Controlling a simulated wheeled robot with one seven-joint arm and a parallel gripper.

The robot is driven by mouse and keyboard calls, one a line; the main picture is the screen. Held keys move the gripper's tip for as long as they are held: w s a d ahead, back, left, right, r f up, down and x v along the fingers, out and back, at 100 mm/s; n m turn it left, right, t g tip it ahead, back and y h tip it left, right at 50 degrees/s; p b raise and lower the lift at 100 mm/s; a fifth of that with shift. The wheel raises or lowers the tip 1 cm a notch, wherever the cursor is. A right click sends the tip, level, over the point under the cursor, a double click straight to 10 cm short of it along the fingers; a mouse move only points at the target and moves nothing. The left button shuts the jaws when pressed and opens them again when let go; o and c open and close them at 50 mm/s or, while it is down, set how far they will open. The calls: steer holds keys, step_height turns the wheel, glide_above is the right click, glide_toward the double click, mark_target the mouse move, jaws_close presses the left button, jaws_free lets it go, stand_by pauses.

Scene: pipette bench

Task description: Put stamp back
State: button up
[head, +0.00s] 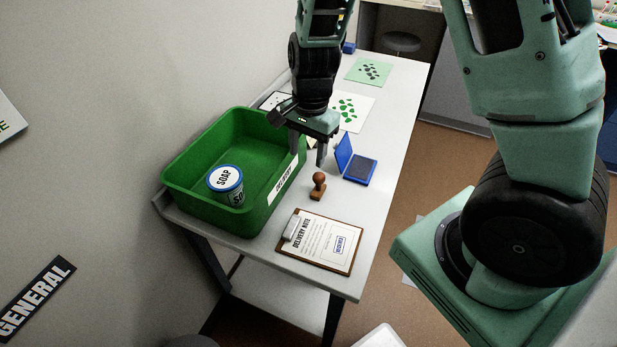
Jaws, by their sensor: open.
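The stamp (318,187) is brown with a rounded handle and stands upright on the white table, between the green bin and the ink pad. My gripper (307,160) points down with its two fingers apart and nothing between them. It is just behind the stamp in the picture, close to the bin's right wall. The blue ink pad (359,170) lies to the right of the stamp with its lid raised. A clipboard (318,241) with a delivery note lies in front of the stamp; a blue stamp mark shows on the paper.
The green bin (188,186) stands at the table's left and holds a soap tub (225,184). Sheets with green patterns (369,72) lie farther back. The table (396,130) is clear along its right side. A stool (401,41) stands beyond.

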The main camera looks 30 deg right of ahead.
steer(key=s+a+r+n, duration=0.6)
steer(key=s+a+n, duration=0.1)
steer(key=s+n, duration=0.3)
steer(key=s+a+r+n, duration=0.6)
steer(key=s+a+n, duration=0.1)
steer(key=s+n, duration=0.3)
steer(key=shift+r+n, duration=0.15)
steer(key=shift+n, duration=0.35)
